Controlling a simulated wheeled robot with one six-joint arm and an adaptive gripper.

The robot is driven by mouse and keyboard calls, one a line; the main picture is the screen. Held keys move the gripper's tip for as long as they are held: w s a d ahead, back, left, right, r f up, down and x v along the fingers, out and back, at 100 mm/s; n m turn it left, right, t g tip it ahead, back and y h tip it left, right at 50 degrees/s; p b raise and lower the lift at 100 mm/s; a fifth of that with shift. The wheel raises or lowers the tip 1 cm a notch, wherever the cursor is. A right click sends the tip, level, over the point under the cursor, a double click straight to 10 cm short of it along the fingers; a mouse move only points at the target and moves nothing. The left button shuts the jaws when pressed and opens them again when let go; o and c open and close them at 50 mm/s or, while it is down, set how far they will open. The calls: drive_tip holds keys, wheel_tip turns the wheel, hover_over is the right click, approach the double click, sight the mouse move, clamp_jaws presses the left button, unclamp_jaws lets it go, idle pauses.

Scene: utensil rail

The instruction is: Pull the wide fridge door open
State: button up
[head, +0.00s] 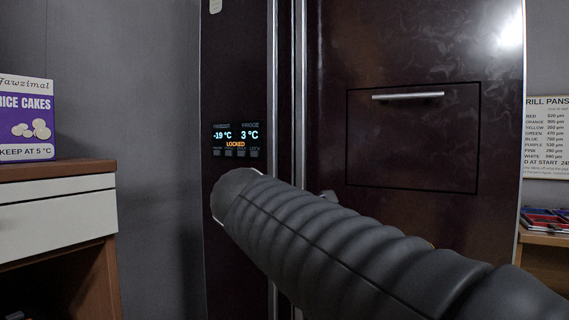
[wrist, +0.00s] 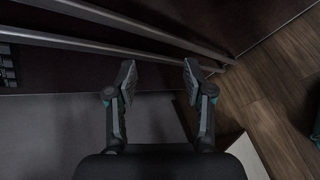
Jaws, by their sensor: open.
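The wide fridge door (head: 335,60) is the dark right-hand door in the head view and looks shut. Its long vertical handle (head: 301,90) runs beside the narrow door's handle (head: 272,90). The narrow door (head: 235,60) is on the left. My gripper is hidden behind my arm in the head view. In the wrist view my gripper (wrist: 158,72) is open and empty. Its fingertips are close to the lower of two slanting bars (wrist: 110,48); the upper bar (wrist: 140,30) lies beyond. I cannot tell whether they touch.
A panel (head: 412,145) with a short horizontal handle (head: 408,96) is set in the wide door. The narrow door's display (head: 236,139) reads "LOCKED". A cabinet (head: 60,210) with a rice cakes box (head: 26,120) stands left. A shelf (head: 545,238) stands right. Wooden floor (wrist: 280,90) shows.

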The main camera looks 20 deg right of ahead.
drive_tip(key=w+r+n+t+h, duration=0.1)
drive_tip(key=w+r+n+h, duration=0.2)
drive_tip(key=w+r+n, duration=0.45)
drive_tip(key=n+t+h+b, duration=0.1)
drive_tip(key=n+h, duration=0.1)
drive_tip(key=h, duration=0.1)
approach(299, 146)
drive_tip(key=x, duration=1)
drive_tip(key=shift+w+d, duration=0.2)
drive_tip(key=shift+d, duration=0.15)
clamp_jaws()
